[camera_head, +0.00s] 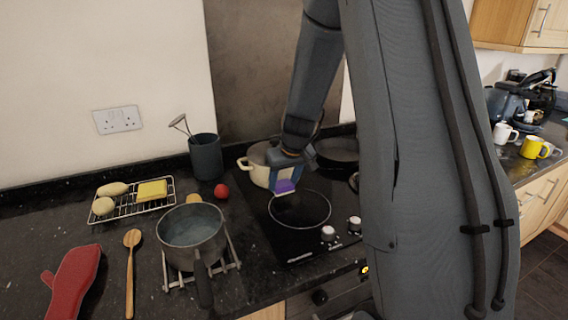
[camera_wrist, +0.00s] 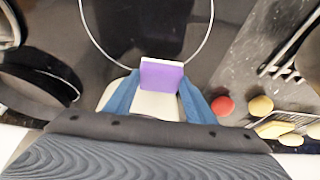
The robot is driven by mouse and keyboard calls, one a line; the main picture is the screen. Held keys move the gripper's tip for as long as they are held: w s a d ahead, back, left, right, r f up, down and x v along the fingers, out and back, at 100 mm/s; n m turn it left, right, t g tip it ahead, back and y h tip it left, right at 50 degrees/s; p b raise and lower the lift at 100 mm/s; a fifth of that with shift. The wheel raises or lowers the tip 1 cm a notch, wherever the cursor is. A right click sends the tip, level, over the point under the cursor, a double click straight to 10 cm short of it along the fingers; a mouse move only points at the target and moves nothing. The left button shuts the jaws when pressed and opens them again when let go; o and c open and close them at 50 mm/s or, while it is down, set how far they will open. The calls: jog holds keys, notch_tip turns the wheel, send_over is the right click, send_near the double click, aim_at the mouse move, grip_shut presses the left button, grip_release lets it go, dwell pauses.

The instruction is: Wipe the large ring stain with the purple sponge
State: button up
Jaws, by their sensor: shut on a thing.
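My gripper (camera_head: 285,184) is shut on the purple sponge (camera_head: 284,187), at the far edge of a pale ring (camera_head: 300,225) on the black hob. In the wrist view the sponge (camera_wrist: 161,75) sits between the two blue fingers of my gripper (camera_wrist: 158,90), with a whitish layer along one edge. The ring (camera_wrist: 97,44) curves around beyond the sponge there, partly cut off by the picture edge. I cannot tell whether this ring is a stain or a cooking-zone marking, nor whether the sponge touches the hob.
A cream pot (camera_head: 256,165) and a dark pan (camera_head: 338,152) stand behind the ring. A grey saucepan (camera_head: 192,226) stands on a trivet to the left, with a red ball-like item (camera_head: 221,191) nearby. Hob knobs (camera_head: 328,233) lie in front. My arm hides much of the right side.

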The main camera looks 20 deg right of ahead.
jog(key=shift+r+p, duration=1.75)
jog(key=shift+r, duration=0.7)
jog(key=shift+s, duration=0.15)
